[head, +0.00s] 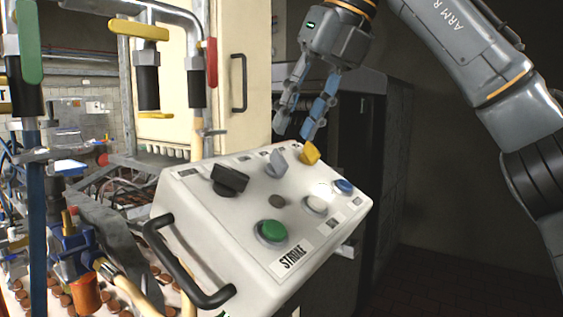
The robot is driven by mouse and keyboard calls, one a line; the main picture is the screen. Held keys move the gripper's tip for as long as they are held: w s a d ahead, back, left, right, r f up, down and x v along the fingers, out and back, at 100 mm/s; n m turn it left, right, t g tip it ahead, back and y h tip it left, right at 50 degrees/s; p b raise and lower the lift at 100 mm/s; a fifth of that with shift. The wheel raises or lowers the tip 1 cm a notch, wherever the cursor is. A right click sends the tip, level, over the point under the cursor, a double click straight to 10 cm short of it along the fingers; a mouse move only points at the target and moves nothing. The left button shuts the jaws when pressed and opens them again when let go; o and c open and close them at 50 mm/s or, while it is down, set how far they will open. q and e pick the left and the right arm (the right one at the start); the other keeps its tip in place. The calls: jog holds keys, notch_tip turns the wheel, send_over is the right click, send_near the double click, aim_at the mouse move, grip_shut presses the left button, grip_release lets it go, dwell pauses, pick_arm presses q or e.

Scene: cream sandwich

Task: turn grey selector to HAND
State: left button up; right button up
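The grey selector (277,161) sits in the back row of knobs on a white, sloping control box (195,225), between a black selector (229,180) and a yellow selector (310,153). Its handle stands up from the panel. The small labels behind the knobs are too small to read, so I cannot tell which position it points to. My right gripper (294,133) hangs just above and behind the grey and yellow selectors, fingers pointing down. Its two fingers are apart with nothing visible between them, and it appears clear of the knobs. My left gripper is not in view.
The front row has a green button (271,231), a white button (316,205) and a blue button (344,186). A black handle (180,265) sticks out at the box's left. Pipes with a yellow lever (139,31) and a red lever (211,62) stand left.

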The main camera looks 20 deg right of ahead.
aim_at(281, 155)
jog(key=x, duration=0.6)
jog(key=shift+a, duration=0.1)
jog(key=shift+c, duration=0.4)
grip_shut()
